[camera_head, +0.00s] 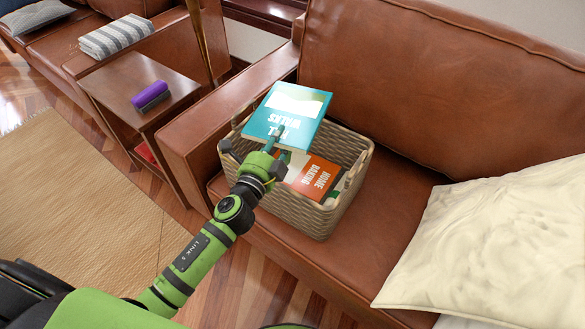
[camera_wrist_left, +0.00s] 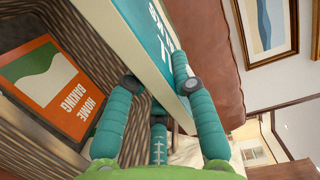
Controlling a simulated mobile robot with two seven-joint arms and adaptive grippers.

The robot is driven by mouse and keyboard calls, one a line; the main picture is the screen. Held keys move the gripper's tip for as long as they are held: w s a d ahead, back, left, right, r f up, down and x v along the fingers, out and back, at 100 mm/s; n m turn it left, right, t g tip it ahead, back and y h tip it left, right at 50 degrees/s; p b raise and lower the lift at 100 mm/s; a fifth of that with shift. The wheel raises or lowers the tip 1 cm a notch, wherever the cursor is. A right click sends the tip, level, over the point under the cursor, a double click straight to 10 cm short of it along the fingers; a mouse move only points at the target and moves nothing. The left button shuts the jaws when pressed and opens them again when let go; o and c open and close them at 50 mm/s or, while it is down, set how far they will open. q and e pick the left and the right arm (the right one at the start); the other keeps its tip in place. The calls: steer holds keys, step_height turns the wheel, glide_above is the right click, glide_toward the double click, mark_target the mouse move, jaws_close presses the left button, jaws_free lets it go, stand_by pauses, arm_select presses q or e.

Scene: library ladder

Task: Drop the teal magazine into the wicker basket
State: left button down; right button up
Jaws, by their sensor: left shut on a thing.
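The teal magazine (camera_head: 288,113), with a white and teal cover, is held above the wicker basket (camera_head: 328,216), over its far-left part. My left gripper (camera_head: 276,145) is shut on its near edge. In the left wrist view, the fingers of my left gripper (camera_wrist_left: 160,88) pinch the teal magazine (camera_wrist_left: 145,38) from both sides. The basket stands on the brown leather sofa seat. An orange "Home Baking" magazine (camera_head: 312,176) lies inside it and also shows in the left wrist view (camera_wrist_left: 60,90). My right gripper is not in view.
A cream cushion (camera_head: 490,240) lies on the sofa (camera_head: 390,70) to the right of the basket. The sofa's armrest (camera_head: 215,115) is just left of the basket. A side table (camera_head: 120,88) holds a purple object (camera_head: 149,95). A woven rug (camera_head: 70,210) covers the floor at left.

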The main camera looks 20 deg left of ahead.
arm_select(q)
steer(key=c, duration=1)
jaws_free()
steer(key=shift+r, duration=0.1)
steer(key=shift+o, duration=0.2)
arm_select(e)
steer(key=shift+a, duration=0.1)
arm_select(q)
steer(key=s+a, duration=0.1)
steer(key=s, duration=1.1)
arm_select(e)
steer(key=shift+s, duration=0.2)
